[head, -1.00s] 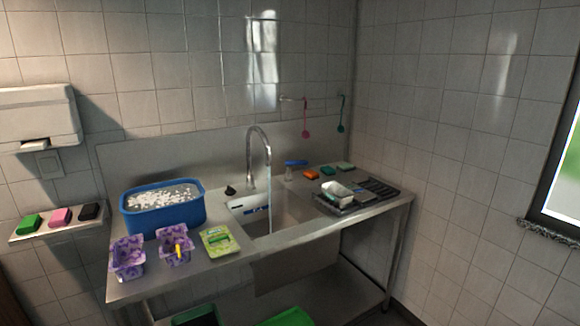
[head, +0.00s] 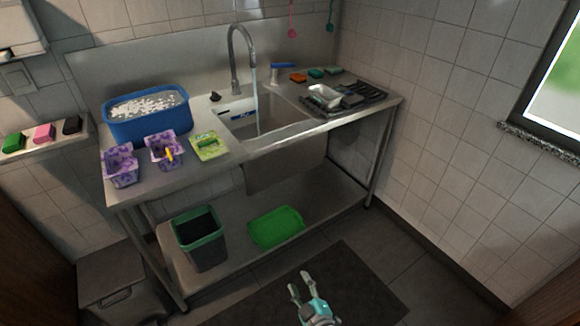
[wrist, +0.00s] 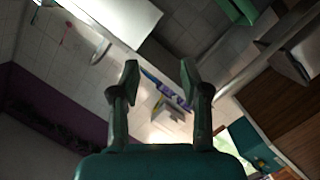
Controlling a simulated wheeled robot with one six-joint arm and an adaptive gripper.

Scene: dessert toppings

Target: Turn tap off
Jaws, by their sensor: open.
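The curved metal tap (head: 233,62) stands at the back of the sink, and a thin stream of water (head: 256,108) falls from its spout into the basin (head: 262,120). A small black knob (head: 215,97) sits on the counter left of the tap's base. A blue-topped piece (head: 283,67) stands right of the tap; I cannot tell whether it is a handle. My gripper (head: 300,286) is low in front of the counter, above the dark floor mat, far from the tap. In the wrist view my gripper (wrist: 158,75) has its fingers apart with nothing between them.
A blue tub (head: 147,125) with white pieces, purple containers (head: 121,175) and a green-labelled pack (head: 208,146) fill the counter's left. A drying rack (head: 360,96) is at its right. The lower shelf holds a bin (head: 200,240) and green tray (head: 277,228).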

